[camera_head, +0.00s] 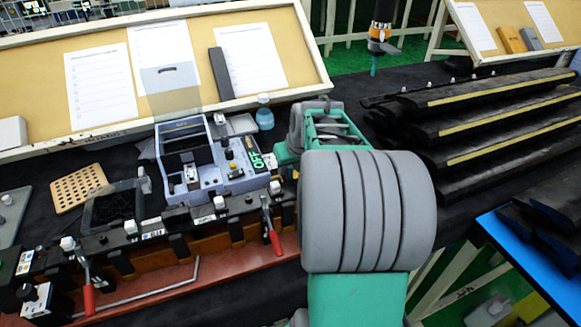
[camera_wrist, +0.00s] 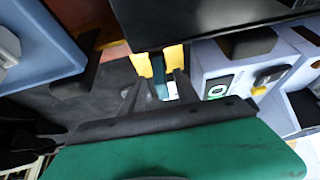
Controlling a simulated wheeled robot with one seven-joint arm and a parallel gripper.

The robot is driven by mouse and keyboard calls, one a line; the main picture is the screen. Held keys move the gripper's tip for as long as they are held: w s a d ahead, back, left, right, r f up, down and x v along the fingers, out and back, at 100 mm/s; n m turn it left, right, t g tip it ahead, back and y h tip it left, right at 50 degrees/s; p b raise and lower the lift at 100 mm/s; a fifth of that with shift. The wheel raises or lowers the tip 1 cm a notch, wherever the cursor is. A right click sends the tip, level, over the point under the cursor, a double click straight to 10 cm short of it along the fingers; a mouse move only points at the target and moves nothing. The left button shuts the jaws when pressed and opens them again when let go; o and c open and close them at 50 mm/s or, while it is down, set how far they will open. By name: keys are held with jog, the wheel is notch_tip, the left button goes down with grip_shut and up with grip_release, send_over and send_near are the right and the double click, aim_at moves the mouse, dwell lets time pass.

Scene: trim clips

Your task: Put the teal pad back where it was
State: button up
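A narrow dark-teal piece, which looks like the teal pad (camera_wrist: 158,76), shows in the wrist view between the two dark fingers of my gripper (camera_wrist: 160,88). The fingers stand apart. A light gap shows between the piece and the right finger; I cannot tell whether the left finger touches it. Yellow surfaces show just behind the piece. In the head view my grey and green arm hides the fingers and the pad, beside the light blue-grey fixture box (camera_head: 212,165) on the bench.
A black panel (camera_wrist: 215,22) lies close above the fingertips in the wrist view. Red-handled clamps (camera_head: 272,238) line the bench front. A perforated tan board (camera_head: 78,188) and a small bottle (camera_head: 264,115) are nearby. Black trim strips (camera_head: 490,125) fill the right side.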

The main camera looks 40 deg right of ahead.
jog(key=shift+r, duration=0.5)
jog(key=v, duration=1.1)
jog(key=shift+s, duration=0.25)
jog(key=shift+a+r, duration=0.1)
jog(key=shift+r, duration=0.05)
dwell(1.0)
